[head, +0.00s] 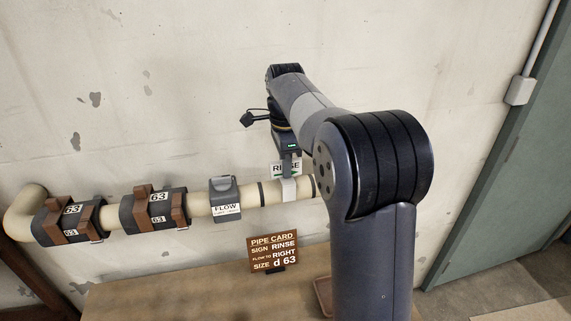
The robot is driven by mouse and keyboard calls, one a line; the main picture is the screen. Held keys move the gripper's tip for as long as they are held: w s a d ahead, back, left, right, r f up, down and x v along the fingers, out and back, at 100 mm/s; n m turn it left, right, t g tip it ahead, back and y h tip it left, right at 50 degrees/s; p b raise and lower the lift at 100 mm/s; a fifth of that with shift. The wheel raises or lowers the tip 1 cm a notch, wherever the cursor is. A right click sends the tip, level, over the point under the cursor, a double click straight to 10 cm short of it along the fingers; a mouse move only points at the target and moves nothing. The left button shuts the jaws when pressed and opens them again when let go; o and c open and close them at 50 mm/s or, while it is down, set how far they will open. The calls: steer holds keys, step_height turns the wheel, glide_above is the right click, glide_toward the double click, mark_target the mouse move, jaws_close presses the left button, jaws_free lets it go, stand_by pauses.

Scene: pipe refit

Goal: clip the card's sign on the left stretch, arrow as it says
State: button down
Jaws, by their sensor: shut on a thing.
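The pipe card (273,253) stands on the bench and reads sign RINSE, flow to RIGHT, size d 63. My gripper (288,163) is shut on the RINSE sign (279,169), a white plate with dark letters and green marks. The gripper hides part of its face, and I cannot tell which way its arrow points. The sign's pale clip (289,190) is at the cream pipe (271,194), right of the dark bands. Whether the clip is around the pipe or only in front of it, I cannot tell.
A grey FLOW unit (225,199) sits on the pipe left of the sign. Two dark and brown clamps marked 63 (153,208) (69,219) are farther left. My arm hides the pipe's right part. A brown tray (323,294) shows partly on the bench (180,295).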

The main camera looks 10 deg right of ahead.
steer(key=shift+f, duration=0.55)
stand_by(0.4)
steer(key=c, duration=1)
jaws_free()
steer(key=shift+o, duration=0.2)
steer(key=shift+r+p, duration=1)
steer(key=shift+r, duration=2.8)
steer(key=shift+f+b, duration=1.2)
steer(key=shift+f, duration=2.55)
